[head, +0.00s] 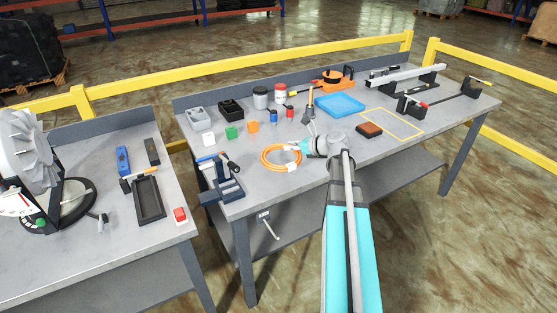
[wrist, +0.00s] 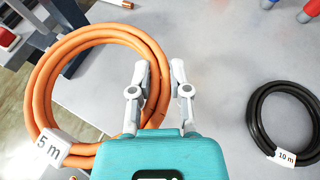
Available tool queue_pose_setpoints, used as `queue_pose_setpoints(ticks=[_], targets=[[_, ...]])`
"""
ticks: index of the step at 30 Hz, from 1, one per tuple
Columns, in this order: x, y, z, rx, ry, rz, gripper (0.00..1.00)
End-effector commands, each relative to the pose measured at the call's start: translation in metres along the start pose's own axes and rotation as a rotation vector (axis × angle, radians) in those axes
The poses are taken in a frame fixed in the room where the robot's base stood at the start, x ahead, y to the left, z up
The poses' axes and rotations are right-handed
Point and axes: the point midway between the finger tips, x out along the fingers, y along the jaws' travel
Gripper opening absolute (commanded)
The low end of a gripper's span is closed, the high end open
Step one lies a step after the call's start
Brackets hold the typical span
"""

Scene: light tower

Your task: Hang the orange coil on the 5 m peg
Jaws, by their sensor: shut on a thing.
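My gripper (wrist: 160,75) is shut on the coil's right side, with one finger inside the ring and one outside. In the head view my gripper (head: 308,147) is at the coil's right edge, partly hidden by my arm. I cannot make out a 5 m peg in either view.
A black coil (wrist: 254,112) tagged 10 m lies to the right in the wrist view. A vise-like tool (head: 224,182) stands left of the orange coil. Small coloured blocks (head: 231,132) and a blue tray (head: 340,105) lie behind. A brown block (head: 369,130) is to the right.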

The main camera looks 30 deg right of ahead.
Motion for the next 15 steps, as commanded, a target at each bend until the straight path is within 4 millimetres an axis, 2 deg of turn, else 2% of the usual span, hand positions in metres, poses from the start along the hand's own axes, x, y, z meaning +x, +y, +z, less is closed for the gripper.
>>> queue_pose_setpoints(ticks=[1, 8, 15], targets=[[0.013, -0.009, -0.004, 0.001, -0.001, 0.001, 0.0], [0.051, -0.029, -0.007, 0.001, -0.001, 0.001, 0.0], [0.074, -0.037, -0.025, 0.001, -0.001, 0.0, 0.0]])
